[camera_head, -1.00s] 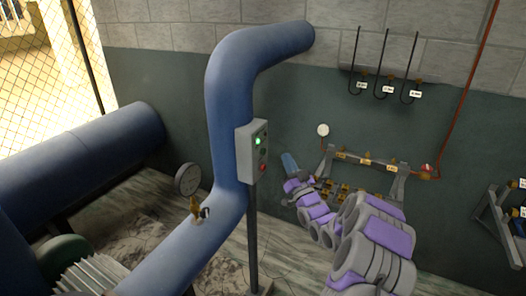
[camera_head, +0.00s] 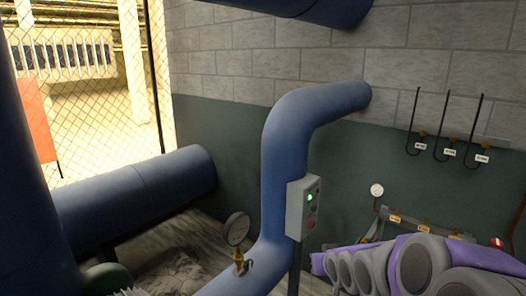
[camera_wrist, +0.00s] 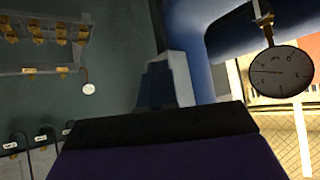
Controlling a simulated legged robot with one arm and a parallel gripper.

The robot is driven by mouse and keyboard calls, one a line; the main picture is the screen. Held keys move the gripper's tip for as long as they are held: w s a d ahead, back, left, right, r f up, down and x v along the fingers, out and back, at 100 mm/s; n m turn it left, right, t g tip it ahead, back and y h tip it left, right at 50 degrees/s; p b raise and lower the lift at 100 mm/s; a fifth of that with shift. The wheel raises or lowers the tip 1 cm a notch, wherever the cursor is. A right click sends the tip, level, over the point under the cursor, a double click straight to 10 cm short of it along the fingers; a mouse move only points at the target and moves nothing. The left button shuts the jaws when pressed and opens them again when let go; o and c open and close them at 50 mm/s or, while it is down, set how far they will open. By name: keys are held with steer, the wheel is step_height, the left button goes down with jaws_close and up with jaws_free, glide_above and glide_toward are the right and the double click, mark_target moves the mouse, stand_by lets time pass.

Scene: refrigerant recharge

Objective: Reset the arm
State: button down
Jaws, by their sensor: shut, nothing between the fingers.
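My arm, grey with purple panels (camera_head: 400,262), reaches in from the lower right of the head view, its far end near the control box. In the wrist view, my gripper (camera_wrist: 157,85) shows as a blue-grey shape above my dark wrist housing. It is shut and holds nothing visible. The fingers cannot be made out in the head view.
A grey control box (camera_head: 303,208) with a lit green button stands beside the bent blue pipe (camera_head: 285,150). A pressure gauge (camera_head: 237,228) sits on the pipe, also in the wrist view (camera_wrist: 282,72). Hooked hoses (camera_head: 449,140) and a labelled manifold (camera_head: 410,222) are on the wall.

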steer(key=s+a+g+h, duration=0.1)
steer(key=s+g, duration=1)
steer(key=s, duration=3)
steer(key=shift+s+a+f+m, duration=0.2)
steer(key=shift+a+m, duration=0.1)
steer(key=shift+a, duration=0.25)
steer(key=shift+w+a, duration=0.1)
